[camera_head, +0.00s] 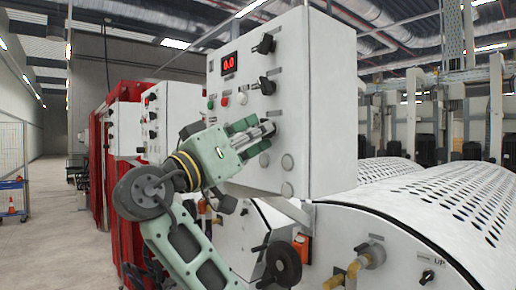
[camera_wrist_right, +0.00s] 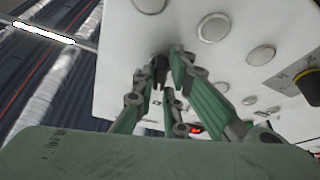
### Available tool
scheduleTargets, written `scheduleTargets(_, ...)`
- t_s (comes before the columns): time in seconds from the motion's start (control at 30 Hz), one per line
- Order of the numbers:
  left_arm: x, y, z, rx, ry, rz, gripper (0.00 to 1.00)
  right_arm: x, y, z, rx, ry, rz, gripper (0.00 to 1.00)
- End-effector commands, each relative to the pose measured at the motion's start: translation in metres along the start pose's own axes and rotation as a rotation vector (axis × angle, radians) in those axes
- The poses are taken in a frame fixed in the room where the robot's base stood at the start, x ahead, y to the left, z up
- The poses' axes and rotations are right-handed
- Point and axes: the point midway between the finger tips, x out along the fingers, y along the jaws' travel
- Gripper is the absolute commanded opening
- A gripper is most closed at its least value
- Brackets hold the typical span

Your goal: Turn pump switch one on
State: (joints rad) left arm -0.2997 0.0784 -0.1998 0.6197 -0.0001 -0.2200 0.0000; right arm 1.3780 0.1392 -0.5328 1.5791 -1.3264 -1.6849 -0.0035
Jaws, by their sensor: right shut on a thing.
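A white control box (camera_head: 331,110) carries black rotary switches, one (camera_head: 264,44) near the top and one (camera_head: 266,86) below it. My right gripper (camera_head: 268,128) is at the lower front of the box, with its fingers against the panel. In the right wrist view, the fingers (camera_wrist_right: 162,68) are closed around a small dark switch knob (camera_wrist_right: 157,72) on the white panel. In the head view this knob is hidden by the fingers. I cannot read a label for it or tell which way it is turned. My left gripper is not in view.
The red display (camera_head: 229,62) reads 0.0. A perforated white roller cover (camera_head: 440,190) lies to the right. Another control box (camera_head: 170,120) stands behind on the left. Open floor (camera_head: 60,220) lies at the far left.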

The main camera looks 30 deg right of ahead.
Motion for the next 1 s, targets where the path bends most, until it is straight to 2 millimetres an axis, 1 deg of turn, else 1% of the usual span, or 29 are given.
scheduleTargets(0.03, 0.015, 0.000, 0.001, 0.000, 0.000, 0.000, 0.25, -0.004, -0.003, 0.006, 0.037, 0.000, 0.013, 0.00)
scheduleTargets(0.1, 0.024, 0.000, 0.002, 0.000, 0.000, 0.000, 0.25, -0.004, -0.004, 0.005, 0.096, 0.000, 0.038, 0.00)
scheduleTargets(0.2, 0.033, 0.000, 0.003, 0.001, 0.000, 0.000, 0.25, -0.003, -0.004, 0.004, 0.184, 0.001, 0.074, 0.00)
scheduleTargets(0.33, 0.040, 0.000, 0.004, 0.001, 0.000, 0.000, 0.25, -0.002, -0.004, 0.002, 0.297, 0.000, 0.122, 0.00)
scheduleTargets(0.5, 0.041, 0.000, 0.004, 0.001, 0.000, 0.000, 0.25, -0.001, -0.004, -0.001, 0.440, 0.001, 0.183, 0.00)
scheduleTargets(0.7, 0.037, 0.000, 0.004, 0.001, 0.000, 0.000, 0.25, 0.001, -0.004, -0.003, 0.587, 0.000, 0.244, 0.00)
scheduleTargets(1.0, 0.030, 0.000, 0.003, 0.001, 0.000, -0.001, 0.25, 0.001, -0.005, -0.004, 0.733, 0.001, 0.303, 0.00)
